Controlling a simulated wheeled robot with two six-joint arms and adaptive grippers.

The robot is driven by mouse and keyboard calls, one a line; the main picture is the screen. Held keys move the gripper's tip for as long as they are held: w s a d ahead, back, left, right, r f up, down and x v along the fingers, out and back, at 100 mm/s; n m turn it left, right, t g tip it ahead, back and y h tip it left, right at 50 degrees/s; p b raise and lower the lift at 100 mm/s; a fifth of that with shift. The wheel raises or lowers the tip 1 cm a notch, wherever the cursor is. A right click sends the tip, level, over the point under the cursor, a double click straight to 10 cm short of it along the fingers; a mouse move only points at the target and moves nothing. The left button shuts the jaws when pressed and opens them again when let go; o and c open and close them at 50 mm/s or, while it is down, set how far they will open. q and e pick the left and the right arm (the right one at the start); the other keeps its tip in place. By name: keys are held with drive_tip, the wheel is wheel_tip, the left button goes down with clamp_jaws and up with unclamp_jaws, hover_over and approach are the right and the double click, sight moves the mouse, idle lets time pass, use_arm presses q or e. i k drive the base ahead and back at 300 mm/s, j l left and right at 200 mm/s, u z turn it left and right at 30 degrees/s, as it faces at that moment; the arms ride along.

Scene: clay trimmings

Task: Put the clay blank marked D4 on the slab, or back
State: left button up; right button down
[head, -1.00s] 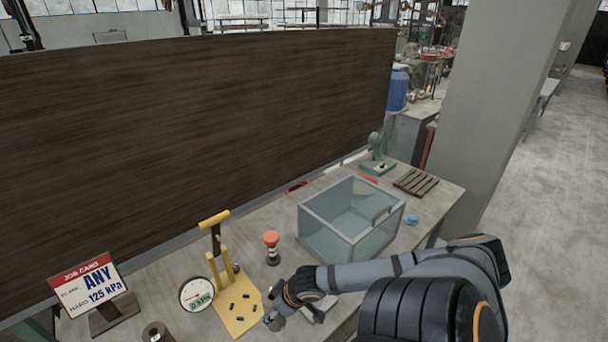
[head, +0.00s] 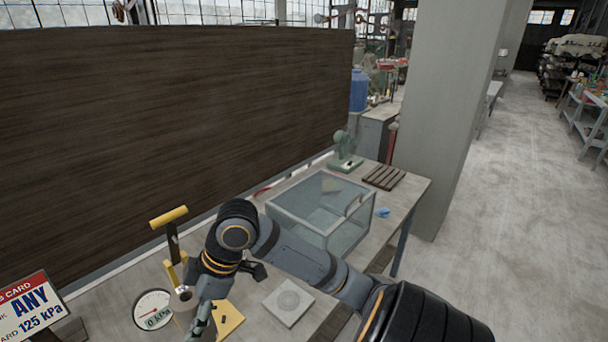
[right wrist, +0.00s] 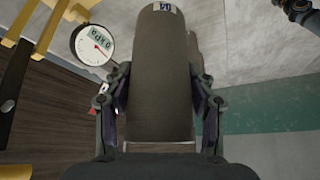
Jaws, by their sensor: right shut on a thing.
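My right gripper (head: 203,308) is shut on a grey-brown clay cylinder (right wrist: 162,75), seen upright between its two fingers in the right wrist view. A small white label with blue marks sits at its far end; it looks like D4 but is partly cut off. In the head view the blank (head: 184,296) is beside the dial gauge, partly covered by the gripper. My left gripper is not in view.
The dial gauge (head: 153,311) reads 0 kPa beside the yellow press (head: 169,216). A job card (head: 27,309) reads ANY and 125 kPa. A glass tank (head: 322,212), a slatted wooden rack (head: 384,177) and a green fan-like device (head: 345,152) stand farther back. A tall dark panel closes off the back.

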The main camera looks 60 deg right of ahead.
sight(288, 300)
drive_tip(key=i+j+z, duration=0.1)
drive_tip(key=z, duration=0.4)
drive_tip(key=i+j+z, duration=0.1)
drive_tip(key=j+z, duration=0.25)
drive_tip(key=z, duration=0.15)
drive_tip(key=j, duration=0.15)
